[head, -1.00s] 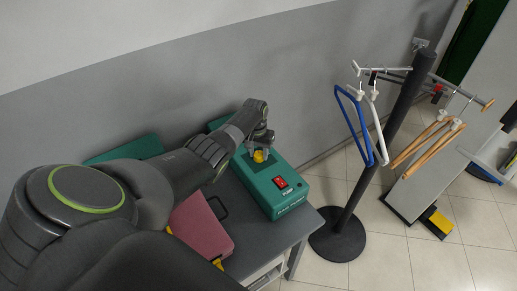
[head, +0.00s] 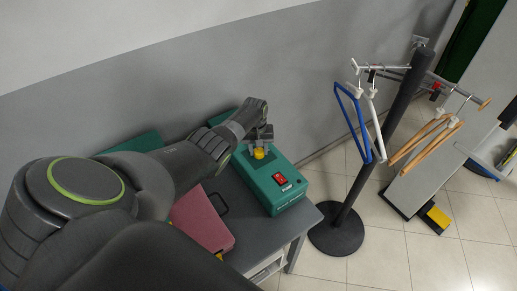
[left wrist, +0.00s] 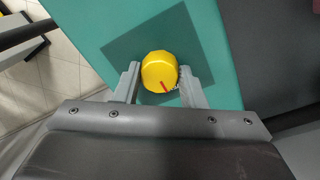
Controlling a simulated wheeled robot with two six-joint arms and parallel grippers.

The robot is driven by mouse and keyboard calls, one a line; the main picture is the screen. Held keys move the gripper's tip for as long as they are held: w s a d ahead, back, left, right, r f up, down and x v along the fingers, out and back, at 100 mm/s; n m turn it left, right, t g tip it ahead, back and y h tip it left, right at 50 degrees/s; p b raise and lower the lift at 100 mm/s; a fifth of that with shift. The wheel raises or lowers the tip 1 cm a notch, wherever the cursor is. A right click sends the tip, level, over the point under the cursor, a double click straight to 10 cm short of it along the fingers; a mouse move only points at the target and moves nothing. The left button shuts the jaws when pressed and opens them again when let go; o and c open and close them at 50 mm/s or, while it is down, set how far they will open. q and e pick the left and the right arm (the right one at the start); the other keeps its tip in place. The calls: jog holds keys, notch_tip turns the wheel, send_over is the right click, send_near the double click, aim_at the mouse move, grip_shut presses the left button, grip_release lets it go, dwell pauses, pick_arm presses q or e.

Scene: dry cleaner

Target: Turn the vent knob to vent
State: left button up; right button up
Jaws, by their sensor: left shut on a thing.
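The vent knob (left wrist: 158,70) is a round yellow knob with a red pointer line, on a dark square plate on top of a green box (head: 285,198). In the head view the knob (head: 259,153) shows just below my left gripper (head: 262,143). In the left wrist view my left gripper (left wrist: 158,82) has one finger on each side of the knob and is shut on it. The red line points toward the lower right of that view. Marks near the line's end are partly hidden. My right gripper is not in view.
The green box has a red switch (head: 280,178) and stands on a grey table (head: 262,235). A pink board-like item (head: 203,222) lies beside it. A black stand (head: 345,215) with hangers (head: 358,125) is to the right. Tiled floor is clear in front.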

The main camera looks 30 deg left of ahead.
aim_at(257, 151)
pick_arm(q)
jog(key=shift+r, duration=0.1)
jog(key=o, duration=1)
jog(key=shift+r, duration=0.3)
jog(key=r, duration=0.2)
jog(key=r+p, duration=0.1)
jog(key=r, duration=0.2)
jog(key=shift+s+a+r, duration=0.1)
jog(key=shift+a+r, duration=0.1)
jog(key=shift+r, duration=0.05)
notch_tip(257, 151, up, 11)
jog(key=b, duration=0.1)
jog(key=shift+s+a, duration=0.15)
jog(key=shift+a, duration=0.1)
